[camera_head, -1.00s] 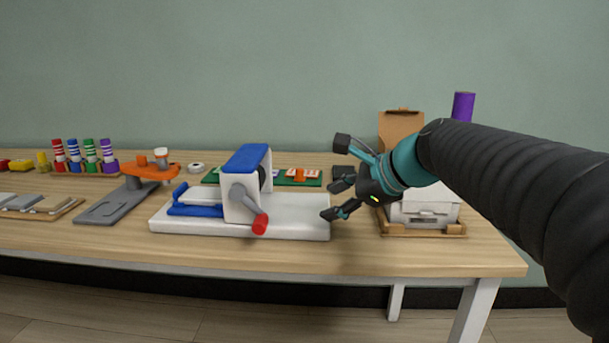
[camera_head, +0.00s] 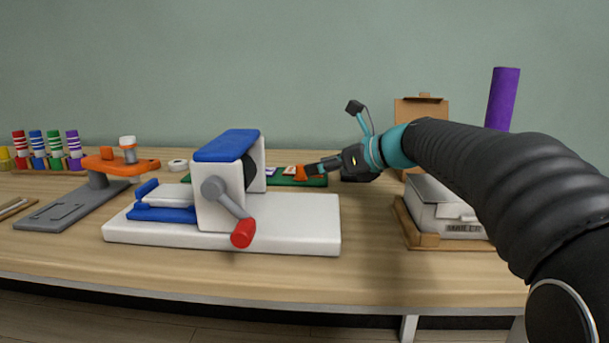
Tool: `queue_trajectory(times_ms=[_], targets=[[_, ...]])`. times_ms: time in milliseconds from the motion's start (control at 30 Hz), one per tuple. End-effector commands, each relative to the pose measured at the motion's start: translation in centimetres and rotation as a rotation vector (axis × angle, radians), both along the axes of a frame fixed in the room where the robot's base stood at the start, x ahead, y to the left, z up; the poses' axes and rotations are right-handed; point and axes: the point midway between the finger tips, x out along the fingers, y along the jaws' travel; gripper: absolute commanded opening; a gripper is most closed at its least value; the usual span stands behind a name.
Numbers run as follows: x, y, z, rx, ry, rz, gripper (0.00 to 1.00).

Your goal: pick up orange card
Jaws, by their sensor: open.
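A small orange piece (camera_head: 300,171), which looks like the orange card, is on the green board (camera_head: 316,182) behind the white and blue crank machine. My gripper (camera_head: 313,168) comes in from the right, low over the right part of the board. Its fingertips are right beside the orange piece and overlap its right edge in the picture. The gripper is open. I cannot tell whether it touches the piece.
The crank machine (camera_head: 290,222) with its red-tipped handle (camera_head: 243,232) fills the front middle. An orange and grey stand (camera_head: 120,165) is at left. A white box in a wooden tray (camera_head: 415,230) stands at right under my arm, with a purple cylinder (camera_head: 502,98) behind.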

Motion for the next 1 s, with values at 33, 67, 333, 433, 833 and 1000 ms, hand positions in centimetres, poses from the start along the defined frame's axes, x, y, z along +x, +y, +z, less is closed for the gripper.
queue_trajectory(times_ms=[33,67,333,433,833,1000], targets=[[0.1,0.4,-0.2,0.000,0.000,0.002,0.52],[0.2,0.6,-0.2,0.000,0.000,0.003,0.52],[2.2,3.3,-1.7,-0.002,0.001,0.004,0.52],[2.6,3.8,-1.8,-0.002,0.000,0.002,0.52],[2.7,3.8,-1.8,-0.002,-0.001,-0.001,0.07],[2.7,3.8,-1.8,-0.002,-0.001,-0.001,0.00]])
